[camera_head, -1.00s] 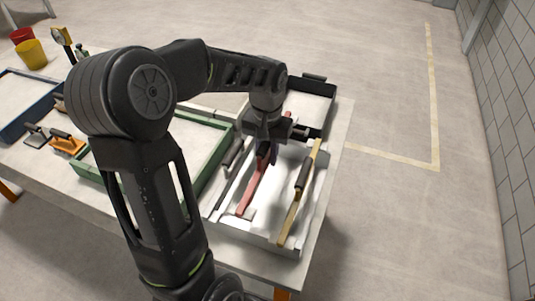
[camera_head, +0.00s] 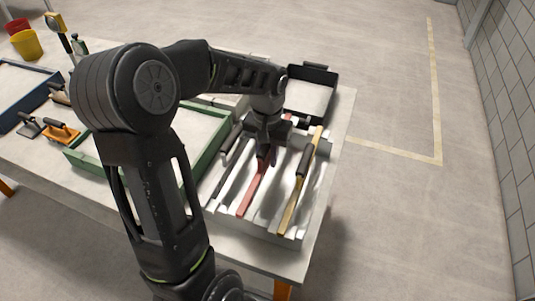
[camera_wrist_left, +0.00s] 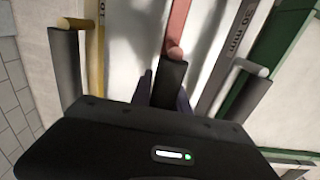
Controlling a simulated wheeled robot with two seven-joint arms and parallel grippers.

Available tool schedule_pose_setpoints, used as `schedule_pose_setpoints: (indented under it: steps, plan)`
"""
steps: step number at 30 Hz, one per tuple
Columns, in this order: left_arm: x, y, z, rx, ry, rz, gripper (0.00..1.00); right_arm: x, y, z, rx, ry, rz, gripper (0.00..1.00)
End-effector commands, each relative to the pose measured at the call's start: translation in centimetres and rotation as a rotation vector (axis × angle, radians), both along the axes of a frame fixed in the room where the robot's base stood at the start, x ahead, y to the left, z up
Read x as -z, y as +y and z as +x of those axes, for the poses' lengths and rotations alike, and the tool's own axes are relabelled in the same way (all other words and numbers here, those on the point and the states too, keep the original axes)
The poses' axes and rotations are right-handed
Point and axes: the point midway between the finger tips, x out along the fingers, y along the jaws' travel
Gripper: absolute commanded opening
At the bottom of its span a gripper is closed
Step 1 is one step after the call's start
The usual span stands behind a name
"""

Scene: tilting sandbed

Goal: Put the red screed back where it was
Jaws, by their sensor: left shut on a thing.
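The red screed (camera_head: 252,194) is a long flat red bar with a dark handle. It lies lengthwise over the white rack (camera_head: 226,224), between a grey screed (camera_head: 234,165) and a yellow screed (camera_head: 301,178). My left gripper (camera_head: 266,153) is above the rack, shut on the red screed's handle. In the left wrist view, the dark handle (camera_wrist_left: 168,82) sits between the fingers and the red bar (camera_wrist_left: 180,28) runs away from it. I cannot tell whether the bar rests fully in the rack. My right gripper is not in view.
A green-framed sandbed (camera_head: 205,165) stands left of the rack. A black tray (camera_head: 318,72) is behind it. An orange float (camera_head: 62,135) and a blue-framed bed (camera_head: 12,122) are farther left. Open floor lies right of the table.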

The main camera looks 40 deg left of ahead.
Motion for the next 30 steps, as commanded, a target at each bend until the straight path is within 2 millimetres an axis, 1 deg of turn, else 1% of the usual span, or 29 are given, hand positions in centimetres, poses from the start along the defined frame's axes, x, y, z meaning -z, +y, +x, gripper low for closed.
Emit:
schedule_pose_setpoints:
  steps: [1, 4, 19, 30]
  plan:
    - [0.5, 0.0, 0.0, 0.0, -0.001, 0.0, 0.0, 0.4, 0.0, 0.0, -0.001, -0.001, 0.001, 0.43]
    - [0.8, 0.0, 0.0, 0.0, -0.001, 0.0, 0.0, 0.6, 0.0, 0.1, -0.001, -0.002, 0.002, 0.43]
    - [0.9, 0.0, 0.0, 0.0, -0.001, 0.0, 0.0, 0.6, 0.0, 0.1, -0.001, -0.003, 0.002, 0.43]
    - [1.6, 0.0, 0.0, 0.0, 0.0, 0.0, 0.0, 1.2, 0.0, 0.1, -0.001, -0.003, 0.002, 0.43]
